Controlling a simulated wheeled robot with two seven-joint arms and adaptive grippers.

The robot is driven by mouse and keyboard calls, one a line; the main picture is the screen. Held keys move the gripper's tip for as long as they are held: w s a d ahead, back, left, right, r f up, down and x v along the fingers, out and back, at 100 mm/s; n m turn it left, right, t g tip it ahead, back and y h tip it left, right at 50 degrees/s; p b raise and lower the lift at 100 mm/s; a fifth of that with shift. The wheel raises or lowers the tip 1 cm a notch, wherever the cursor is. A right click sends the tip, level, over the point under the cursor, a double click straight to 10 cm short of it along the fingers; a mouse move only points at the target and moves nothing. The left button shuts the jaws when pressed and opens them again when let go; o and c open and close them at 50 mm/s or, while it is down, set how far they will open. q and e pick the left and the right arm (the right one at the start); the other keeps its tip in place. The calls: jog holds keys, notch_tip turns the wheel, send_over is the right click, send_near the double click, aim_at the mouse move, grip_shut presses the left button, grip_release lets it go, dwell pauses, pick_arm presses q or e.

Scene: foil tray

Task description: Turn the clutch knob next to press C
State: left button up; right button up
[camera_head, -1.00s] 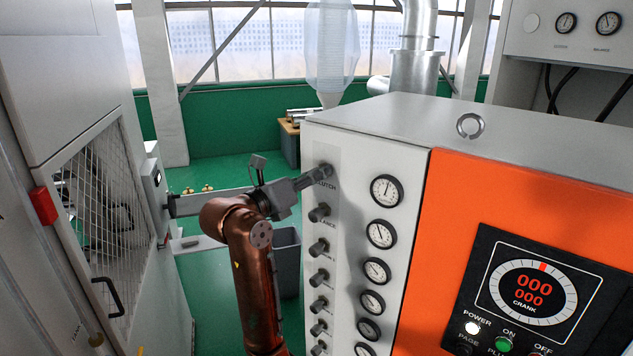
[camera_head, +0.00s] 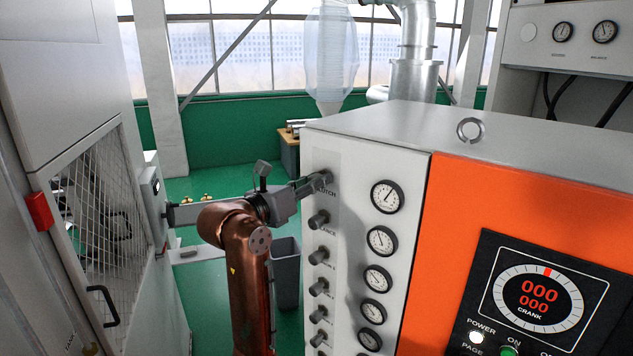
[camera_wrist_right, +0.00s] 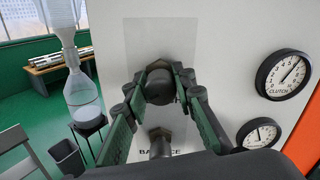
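The dark round clutch knob (camera_wrist_right: 160,88) is the top one in a column on the pale panel (camera_head: 348,160) of the orange-fronted machine. My right gripper (camera_head: 318,183) reaches it from the left in the head view. In the right wrist view the fingers of the gripper (camera_wrist_right: 162,84) sit on both sides of the knob and appear closed on it. The clutch gauge (camera_head: 387,196) is beside it; in the wrist view the gauge (camera_wrist_right: 284,74) has its needle pointing up and right. My left gripper is not in view.
The balance knob (camera_head: 319,219) is just below, with several more knobs and gauges under it. A grey cabinet with a mesh door (camera_head: 100,230) stands at left. A grey bin (camera_head: 286,270) is on the green floor behind my arm.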

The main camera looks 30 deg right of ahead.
jog(key=o, duration=0.4)
jog(key=v, duration=1.2)
jog(key=shift+w, duration=0.1)
dwell(2.2)
